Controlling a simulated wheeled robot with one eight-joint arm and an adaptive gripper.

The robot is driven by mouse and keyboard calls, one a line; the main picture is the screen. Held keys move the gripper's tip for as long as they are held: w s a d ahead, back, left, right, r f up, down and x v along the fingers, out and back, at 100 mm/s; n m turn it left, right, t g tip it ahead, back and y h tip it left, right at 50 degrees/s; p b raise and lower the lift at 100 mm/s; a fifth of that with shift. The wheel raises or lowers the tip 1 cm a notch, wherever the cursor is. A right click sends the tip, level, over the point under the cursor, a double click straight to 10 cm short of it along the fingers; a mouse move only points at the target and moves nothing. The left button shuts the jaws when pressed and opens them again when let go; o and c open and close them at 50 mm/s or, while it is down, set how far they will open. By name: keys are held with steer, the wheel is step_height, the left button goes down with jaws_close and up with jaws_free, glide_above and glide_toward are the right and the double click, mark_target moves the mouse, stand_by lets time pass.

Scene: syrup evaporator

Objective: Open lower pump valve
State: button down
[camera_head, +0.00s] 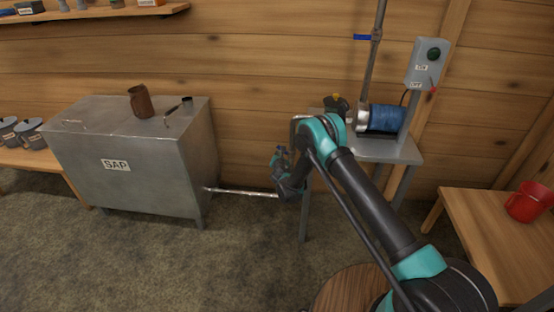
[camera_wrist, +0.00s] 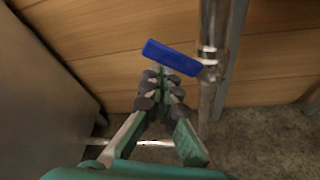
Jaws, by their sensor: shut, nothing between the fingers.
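The blue handle of the lower pump valve (camera_wrist: 172,57) sticks out to the left from a vertical metal pipe (camera_wrist: 209,90) in the wrist view. It lies roughly crosswise to the pipe, tilted a little down to the right. My gripper (camera_wrist: 159,76) is shut and empty, with its fingertips just below the middle of the handle in the picture. I cannot tell whether they touch it. In the head view my gripper (camera_head: 281,155) is in front of the pump stand's left side, and the lower valve is hidden there.
A blue pump motor (camera_head: 385,118) sits on a metal stand, with an upper blue valve handle (camera_head: 362,37) above and a switch box (camera_head: 428,64) behind. The grey SAP tank (camera_head: 150,185) stands left, joined by a low horizontal pipe (camera_head: 240,192). A wooden table (camera_head: 480,225) is right.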

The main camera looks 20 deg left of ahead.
steer(key=shift+w+d+r, duration=0.25)
steer(key=shift+d+r, duration=0.7)
steer(key=shift+w+d+r, duration=0.25)
steer(key=shift+d+r, duration=0.65)
steer(key=shift+d, duration=0.2)
